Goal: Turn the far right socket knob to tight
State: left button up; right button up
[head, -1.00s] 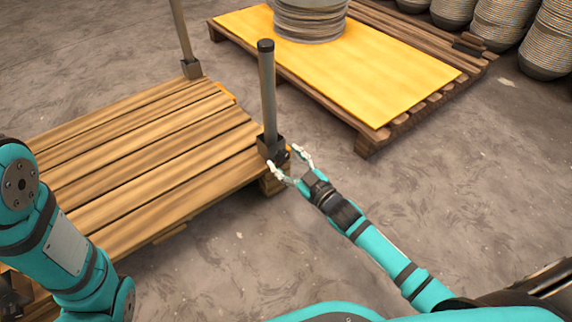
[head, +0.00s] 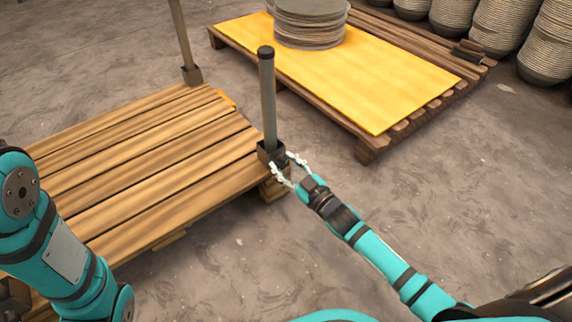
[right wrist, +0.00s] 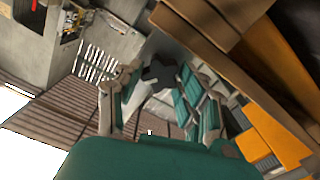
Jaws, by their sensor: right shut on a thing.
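The right socket (head: 266,153) is a dark bracket at the corner of the wooden pallet (head: 130,160), with a grey upright post (head: 268,100) in it. A dark, cross-shaped knob (right wrist: 158,72) shows between the fingers in the right wrist view. My right gripper (head: 282,161) is at the socket, its two fingers shut on the knob. The fingers also show in the right wrist view (right wrist: 160,95). The knob is too small to make out in the head view. Only my left arm shows at the left edge; its gripper is not in view.
Another socketed post (head: 184,40) stands at the pallet's far corner. A second pallet with a yellow sheet (head: 370,85) and a stack of grey discs (head: 308,25) lies behind. More stacks (head: 498,30) stand at the back right. Bare concrete floor lies between the pallets.

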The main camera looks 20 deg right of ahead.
jog(key=m+p, duration=0.1)
jog(key=p, duration=0.1)
jog(key=m+p, duration=0.2)
jog(key=shift+r+m+p, duration=0.25)
jog(key=shift+m+p, duration=0.05)
jog(key=shift+p, duration=0.1)
jog(key=m+p, duration=0.2)
jog(key=m, duration=0.1)
jog(key=shift+d+f+m+p, duration=0.1)
jog(key=shift+d+m+p, duration=0.05)
jog(key=shift+m+p, duration=0.15)
jog(key=m+p, duration=0.1)
jog(key=m, duration=0.1)
jog(key=shift+f+m, duration=0.1)
jog(key=shift+m, duration=1.2)
jog(key=shift+w+f+m+p, duration=0.1)
jog(key=shift+m+p, duration=0.2)
jog(key=shift+m, duration=0.9)
jog(key=shift+f+m, duration=0.1)
jog(key=shift+m, duration=1.1)
jog(key=shift+d, duration=0.1)
jog(key=o, duration=1.2)
jog(key=shift+c, duration=0.2)
